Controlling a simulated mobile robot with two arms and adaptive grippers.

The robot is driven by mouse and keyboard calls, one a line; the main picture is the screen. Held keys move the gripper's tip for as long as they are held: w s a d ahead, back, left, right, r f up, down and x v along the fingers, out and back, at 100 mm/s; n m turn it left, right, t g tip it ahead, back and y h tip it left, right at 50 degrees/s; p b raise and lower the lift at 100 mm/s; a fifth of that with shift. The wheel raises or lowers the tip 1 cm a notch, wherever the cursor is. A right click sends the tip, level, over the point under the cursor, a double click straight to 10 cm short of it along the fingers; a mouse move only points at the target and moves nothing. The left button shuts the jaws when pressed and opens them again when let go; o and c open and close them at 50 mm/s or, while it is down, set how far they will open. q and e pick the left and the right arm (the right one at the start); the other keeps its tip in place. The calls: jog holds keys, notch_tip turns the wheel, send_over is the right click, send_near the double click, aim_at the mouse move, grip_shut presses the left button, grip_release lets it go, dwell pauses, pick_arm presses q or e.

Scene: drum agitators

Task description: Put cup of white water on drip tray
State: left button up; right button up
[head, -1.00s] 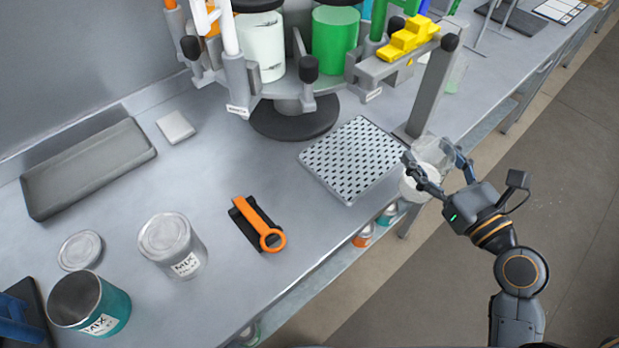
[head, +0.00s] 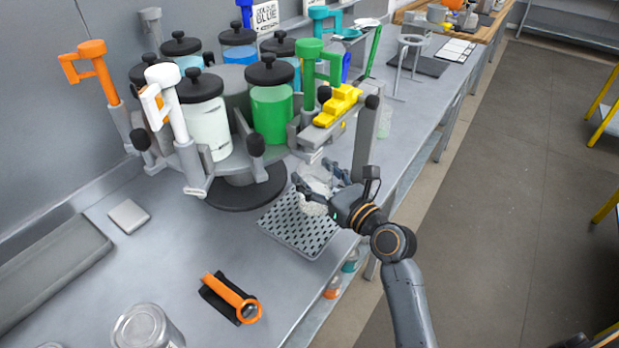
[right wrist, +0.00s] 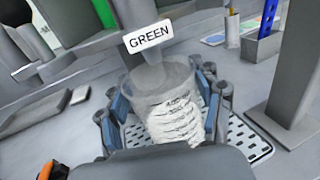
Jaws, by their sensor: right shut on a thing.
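A clear cup with white liquid (head: 315,196) is in my right gripper (head: 325,184), which is shut on it. In the right wrist view the cup (right wrist: 165,105) stands between the blue-padded fingers, just below and in front of a tag reading GREEN. The perforated drip tray (head: 285,228) lies on the bench below the drum machine. The cup is over the tray's far right part, and the tray also shows in the right wrist view (right wrist: 250,142). I cannot tell whether the cup touches the tray. My left gripper is not in view.
The agitator (head: 210,120) with several coloured drums and levers stands over the tray's far side. A grey post (head: 365,138) rises close beside my right gripper.

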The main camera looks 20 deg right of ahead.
aim_at(306, 178)
jog(key=shift+x, duration=1)
jog(key=shift+f+b, duration=0.35)
jog(key=shift+f, duration=1.45)
jog(key=shift+f, duration=0.2)
jog(key=o, duration=1.7)
jog(key=shift+c, duration=0.2)
